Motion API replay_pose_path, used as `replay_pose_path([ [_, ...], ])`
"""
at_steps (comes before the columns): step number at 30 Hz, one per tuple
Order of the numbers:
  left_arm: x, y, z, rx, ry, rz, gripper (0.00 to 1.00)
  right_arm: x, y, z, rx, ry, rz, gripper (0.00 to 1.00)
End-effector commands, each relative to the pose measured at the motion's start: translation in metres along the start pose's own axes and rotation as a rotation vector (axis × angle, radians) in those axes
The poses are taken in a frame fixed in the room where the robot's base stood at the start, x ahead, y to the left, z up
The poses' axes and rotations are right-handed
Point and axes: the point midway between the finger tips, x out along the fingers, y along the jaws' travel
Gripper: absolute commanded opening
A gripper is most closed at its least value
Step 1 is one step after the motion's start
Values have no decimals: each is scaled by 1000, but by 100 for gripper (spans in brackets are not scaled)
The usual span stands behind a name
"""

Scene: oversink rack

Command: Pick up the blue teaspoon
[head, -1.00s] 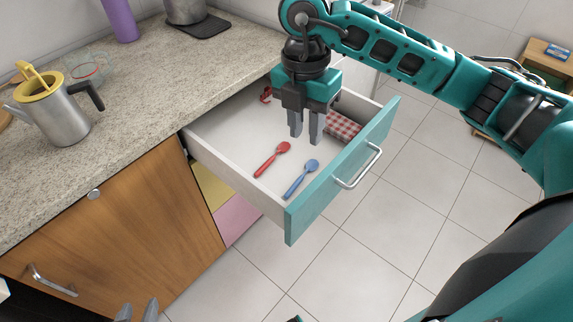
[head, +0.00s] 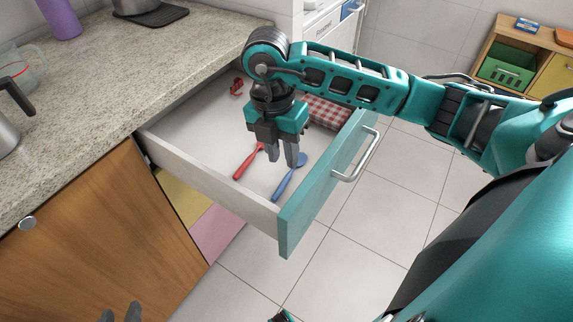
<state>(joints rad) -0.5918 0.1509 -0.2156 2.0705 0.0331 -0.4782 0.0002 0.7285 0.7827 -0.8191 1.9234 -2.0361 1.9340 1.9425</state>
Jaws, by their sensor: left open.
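The blue teaspoon (head: 286,183) lies in the open drawer (head: 203,183), near the drawer's teal front, with its bowl toward the back right. A red spoon (head: 244,166) lies to its left, its bowl end hidden behind my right gripper. My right gripper (head: 282,160) points down over the drawer, fingers apart and empty. Its fingertips are near the blue teaspoon's bowl, at the bowl's left; I cannot tell if they touch. My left gripper (head: 121,312) shows only its fingertips at the bottom edge, open, away from the drawer.
The drawer's teal front (head: 328,185) with its metal handle (head: 358,160) stands right of the spoons. A red checkered cloth (head: 328,111) and a small red item (head: 236,87) lie farther back in the drawer. The counter (head: 115,85) is at the left.

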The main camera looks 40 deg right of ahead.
Motion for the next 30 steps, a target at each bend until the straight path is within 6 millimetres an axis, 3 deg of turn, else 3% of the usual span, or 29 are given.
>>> replay_pose_path([
  [12,7,-1,11,0,-1,-1,43,51,-2,-7,0,1,-3,29],
  [19,7,-1,11,0,-1,-1,43,52,-2,-6,0,0,0,29],
  [28,7,-1,11,0,-1,-1,43,51,-2,-6,0,0,-1,1],
  [30,7,-1,11,0,-1,-1,43,51,-2,-6,0,0,-1,0],
])
